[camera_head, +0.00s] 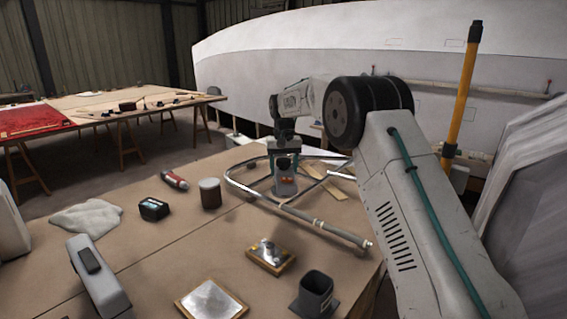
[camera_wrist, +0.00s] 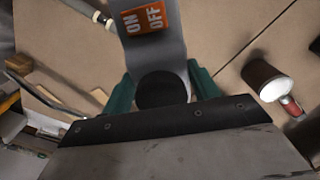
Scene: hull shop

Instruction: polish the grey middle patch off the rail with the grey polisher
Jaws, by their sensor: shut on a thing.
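The grey polisher (camera_head: 284,187), with an orange label, is upright in my gripper (camera_head: 284,152) over the table. In the wrist view the teal fingers hold the polisher (camera_wrist: 155,45) from both sides, and its label reads ON and OFF. The rail (camera_head: 245,187) is a bent shiny tube frame lying on the table around and beside the polisher. Its near straight tube (camera_head: 322,226) looks duller grey along part of its length, but I cannot make out the patch's edges. Whether the polisher touches the rail or table is unclear. Its working face is hidden.
A brown jar (camera_head: 210,194), a red tool (camera_head: 174,180), a dark box (camera_head: 154,209) and a white cloth (camera_head: 86,219) lie left. Two metal-topped blocks (camera_head: 270,256) (camera_head: 211,300) and a dark square holder (camera_head: 314,291) are in front. The white hull (camera_head: 300,60) stands behind.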

